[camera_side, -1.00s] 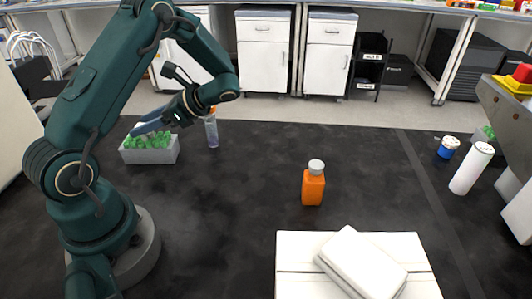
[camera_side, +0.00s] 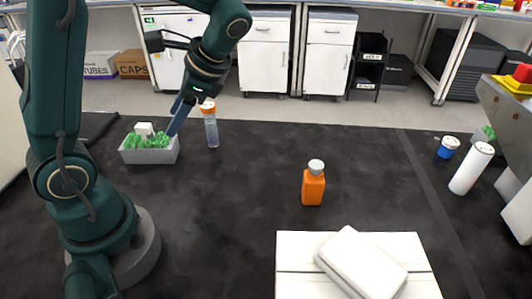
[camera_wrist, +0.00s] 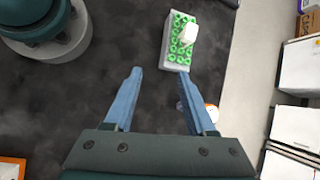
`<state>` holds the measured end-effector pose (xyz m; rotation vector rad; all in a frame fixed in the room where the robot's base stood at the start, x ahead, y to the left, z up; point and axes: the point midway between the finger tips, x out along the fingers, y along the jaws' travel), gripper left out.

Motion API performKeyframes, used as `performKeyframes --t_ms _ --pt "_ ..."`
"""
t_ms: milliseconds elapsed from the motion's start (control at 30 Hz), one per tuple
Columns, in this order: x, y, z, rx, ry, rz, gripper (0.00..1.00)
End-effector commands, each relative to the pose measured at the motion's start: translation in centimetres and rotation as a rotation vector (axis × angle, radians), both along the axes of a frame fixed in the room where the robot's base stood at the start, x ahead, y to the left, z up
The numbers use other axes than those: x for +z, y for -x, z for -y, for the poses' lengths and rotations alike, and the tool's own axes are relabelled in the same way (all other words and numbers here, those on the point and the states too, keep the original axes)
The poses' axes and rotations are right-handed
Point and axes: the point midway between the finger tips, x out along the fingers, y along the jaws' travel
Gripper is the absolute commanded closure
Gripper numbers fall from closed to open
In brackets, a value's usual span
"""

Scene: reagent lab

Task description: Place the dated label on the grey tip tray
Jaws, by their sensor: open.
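The grey tip tray (camera_side: 150,156), full of green tips, stands on the dark mat at the left; it also shows in the wrist view (camera_wrist: 166,45). A small white piece (camera_side: 145,129), which seems to be the label, lies on top of the green tips, within the tray's outline; the wrist view shows it (camera_wrist: 189,34) towards the tray's right side. I cannot read a date on it. My gripper (camera_wrist: 160,74) is open and empty, with its blue fingers apart from the white piece. In the side view its fingers (camera_side: 179,116) are by the tray's right end.
A clear tube with an orange cap (camera_side: 211,128) stands just right of the tray, close to my fingers. An orange bottle (camera_side: 313,186) stands mid-mat. A white box (camera_side: 360,264) is at the front.

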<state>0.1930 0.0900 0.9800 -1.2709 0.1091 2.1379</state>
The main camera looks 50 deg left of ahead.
Motion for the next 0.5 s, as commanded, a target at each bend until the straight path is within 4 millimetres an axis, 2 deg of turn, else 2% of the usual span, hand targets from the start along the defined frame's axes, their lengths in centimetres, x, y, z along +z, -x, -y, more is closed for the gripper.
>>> performKeyframes --t_ms 300,500 --pt "1.7 2.0 7.0 0.174 0.23 0.512 0.44" --pt "2.3 3.0 10.8 0.31 0.4 0.779 0.44"
